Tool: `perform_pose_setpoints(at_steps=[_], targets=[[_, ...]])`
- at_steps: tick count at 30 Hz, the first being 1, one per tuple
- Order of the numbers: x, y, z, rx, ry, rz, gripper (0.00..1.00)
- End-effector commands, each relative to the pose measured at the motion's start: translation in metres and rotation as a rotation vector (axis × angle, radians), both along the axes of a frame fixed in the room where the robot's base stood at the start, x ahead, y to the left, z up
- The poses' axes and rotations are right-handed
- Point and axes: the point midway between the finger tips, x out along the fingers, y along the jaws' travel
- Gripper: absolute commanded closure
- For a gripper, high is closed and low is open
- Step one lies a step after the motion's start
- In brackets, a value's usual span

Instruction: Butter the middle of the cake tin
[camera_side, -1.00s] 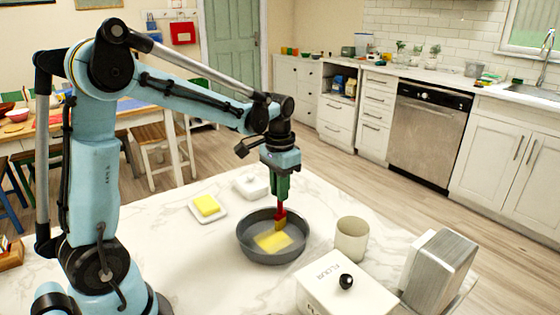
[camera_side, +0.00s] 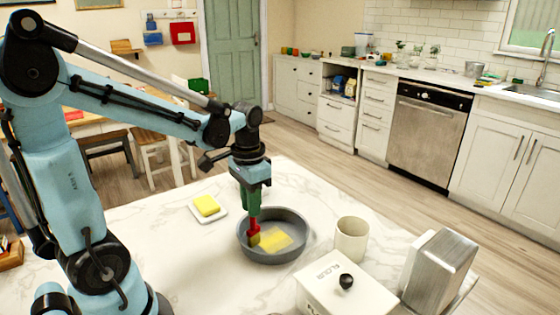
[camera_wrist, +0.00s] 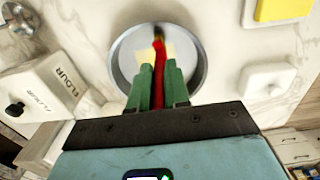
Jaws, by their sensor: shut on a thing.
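My gripper (camera_side: 252,208) has green fingers and is shut on a red-handled brush (camera_side: 253,228). The brush points down into the round grey cake tin (camera_side: 299,222), at the left part of its inside. A yellow butter patch (camera_side: 276,240) lies on the middle of the tin floor, just right of the brush tip. In the wrist view the brush (camera_wrist: 158,72) stands between the fingers, its dark, blurred tip near the tin's far wall. The fingers and brush hide part of the patch there. I cannot tell whether the bristles touch the floor.
A yellow butter block (camera_side: 207,205) sits on a white dish at the tin's left. A white lid (camera_wrist: 270,78) lies beside the tin in the wrist view. A beige cup (camera_side: 351,240), flour box (camera_side: 345,290) and metal container (camera_side: 438,270) stand to the right. The marble front left is clear.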

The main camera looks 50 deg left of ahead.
Motion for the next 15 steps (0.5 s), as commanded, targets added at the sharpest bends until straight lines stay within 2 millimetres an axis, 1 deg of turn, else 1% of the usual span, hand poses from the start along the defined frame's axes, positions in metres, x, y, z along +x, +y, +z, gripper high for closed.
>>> perform_pose_setpoints(at_steps=[2,15], targets=[[0.001,-0.008,0.000,0.000,0.000,-0.004,1.00],[0.042,-0.006,0.000,0.000,-0.001,-0.001,1.00]])
